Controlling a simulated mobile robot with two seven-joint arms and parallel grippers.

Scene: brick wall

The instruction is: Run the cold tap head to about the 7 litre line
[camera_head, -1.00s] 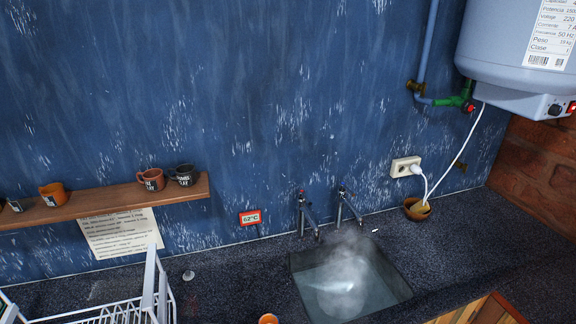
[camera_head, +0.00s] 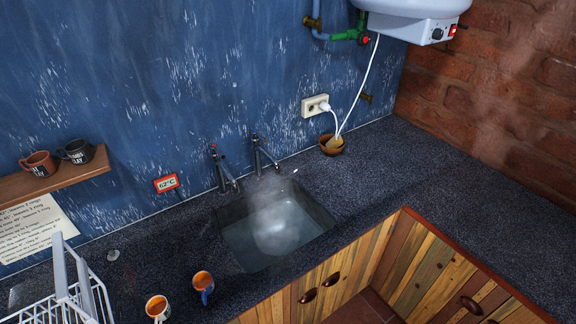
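Two metal taps stand behind the sink (camera_head: 232,212): a left tap (camera_head: 222,172) and a right tap (camera_head: 262,157). Their spouts lean forward toward the basin. I cannot make out which tap is the cold one from its small head. The sink holds water, with pale steam over its surface. No litre lines are readable on the basin wall. A small display (camera_head: 167,184) on the wall left of the taps reads 62°C. Neither of my grippers is in view.
A bowl (camera_head: 331,146) sits by the socket (camera_head: 315,105). A water heater (camera_head: 405,22) hangs above. The right counter (camera_head: 470,190) is clear.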

